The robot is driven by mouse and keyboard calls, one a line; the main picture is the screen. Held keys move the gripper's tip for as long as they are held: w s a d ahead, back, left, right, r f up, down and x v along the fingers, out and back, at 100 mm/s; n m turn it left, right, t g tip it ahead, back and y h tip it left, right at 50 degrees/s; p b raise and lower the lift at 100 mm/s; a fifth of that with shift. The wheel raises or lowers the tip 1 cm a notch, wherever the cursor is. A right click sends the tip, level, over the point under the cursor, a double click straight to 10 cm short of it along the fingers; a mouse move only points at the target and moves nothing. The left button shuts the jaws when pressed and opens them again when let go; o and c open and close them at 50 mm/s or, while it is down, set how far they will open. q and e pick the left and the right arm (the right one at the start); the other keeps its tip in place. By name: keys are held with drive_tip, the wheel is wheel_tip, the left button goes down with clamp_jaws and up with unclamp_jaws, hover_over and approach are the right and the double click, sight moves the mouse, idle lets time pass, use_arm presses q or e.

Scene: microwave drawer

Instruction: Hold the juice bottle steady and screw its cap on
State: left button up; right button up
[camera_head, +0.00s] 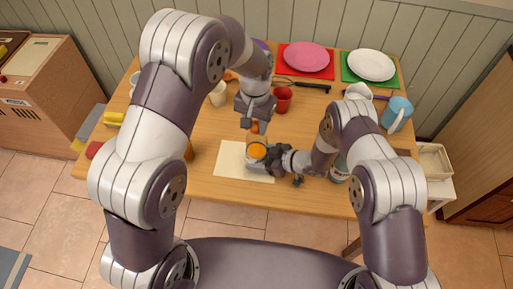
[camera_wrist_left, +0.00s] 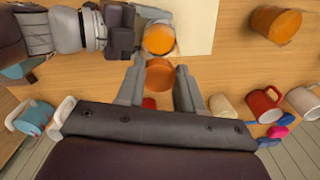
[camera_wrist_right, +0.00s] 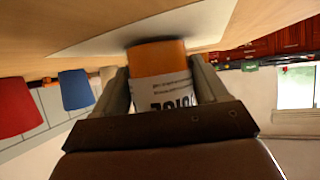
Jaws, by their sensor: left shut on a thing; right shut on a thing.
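The juice bottle (camera_head: 257,150), with orange juice showing at its open top, stands on a cream mat (camera_head: 230,160). My right gripper (camera_head: 268,160) is shut on the bottle from the right. The right wrist view shows the bottle's white lettered label (camera_wrist_right: 165,90) between the fingers. The orange cap (camera_head: 255,128) is held in my left gripper (camera_head: 256,124), above and slightly behind the bottle. In the left wrist view the cap (camera_wrist_left: 160,73) sits between the fingertips, and the bottle top (camera_wrist_left: 160,39) shows apart from it.
A red mug (camera_head: 282,99) and a cream cup (camera_head: 218,95) stand behind. A pink plate (camera_head: 306,56) and a white plate (camera_head: 371,65) lie at the back. A blue pitcher (camera_head: 397,113) stands right. An orange round object (camera_wrist_left: 275,24) shows in the left wrist view.

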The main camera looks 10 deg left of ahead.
idle(0.3)
drive_tip(key=c, duration=0.5)
use_arm(q)
drive_tip(key=o, duration=1.2)
drive_tip(key=shift+c, duration=0.2)
use_arm(e)
drive_tip(key=shift+c, duration=1.1)
use_arm(q)
clamp_jaws()
drive_tip(key=m, duration=0.9)
drive_tip(key=shift+d, duration=0.1)
drive_tip(key=m, duration=0.5)
drive_tip(key=shift+s, duration=0.1)
drive_tip(key=m, duration=0.4)
drive_tip(key=shift+c, duration=0.7)
unclamp_jaws()
